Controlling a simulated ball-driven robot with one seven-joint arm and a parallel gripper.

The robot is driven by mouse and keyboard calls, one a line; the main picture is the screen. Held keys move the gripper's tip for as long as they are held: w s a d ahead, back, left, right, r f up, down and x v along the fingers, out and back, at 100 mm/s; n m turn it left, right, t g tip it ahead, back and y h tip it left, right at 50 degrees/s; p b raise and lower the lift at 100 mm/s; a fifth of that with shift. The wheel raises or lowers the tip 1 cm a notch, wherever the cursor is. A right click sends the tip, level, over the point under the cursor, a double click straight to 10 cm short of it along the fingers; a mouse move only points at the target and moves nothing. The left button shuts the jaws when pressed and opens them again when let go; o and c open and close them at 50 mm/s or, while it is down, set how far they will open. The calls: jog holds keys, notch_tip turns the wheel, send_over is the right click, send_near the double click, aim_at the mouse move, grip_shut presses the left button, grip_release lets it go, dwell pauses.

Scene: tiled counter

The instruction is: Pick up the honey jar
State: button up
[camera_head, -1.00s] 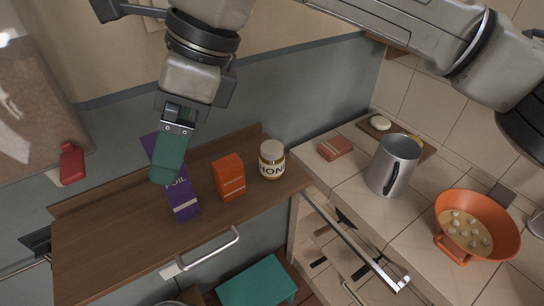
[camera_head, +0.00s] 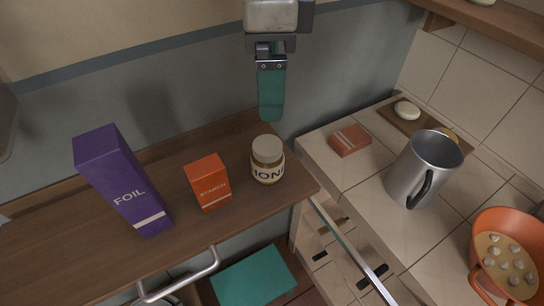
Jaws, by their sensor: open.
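The honey jar (camera_head: 267,160) stands upright near the right end of the wooden shelf top. It has a cream lid and a label of which the letters "HON" partly show. My gripper (camera_head: 270,112) hangs pointing down just above and behind the jar in the picture, with teal fingers. It is seen edge-on, so one finger hides the other and the gap between them does not show. Nothing is seen held in it, and the jar's lid is in full view below the fingertips.
An orange starch box (camera_head: 208,183) stands just left of the jar, and a purple foil box (camera_head: 123,182) further left.

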jog(key=b, duration=0.4)
send_over(267, 145)
jog(key=f, duration=0.5)
jog(key=shift+w+d+f, duration=0.15)
jog(key=shift+w+d, duration=0.1)
jog(key=shift+d, duration=0.05)
notch_tip(267, 145, down, 5)
jog(key=shift+f, duration=0.15)
jog(key=shift+s+a+f, duration=0.1)
jog(key=shift+a+f, duration=0.05)
jog(key=shift+f, duration=1.25)
jog(key=shift+s+a+f, duration=0.1)
jog(key=shift+f, duration=1.25)
jog(key=c, duration=1.4)
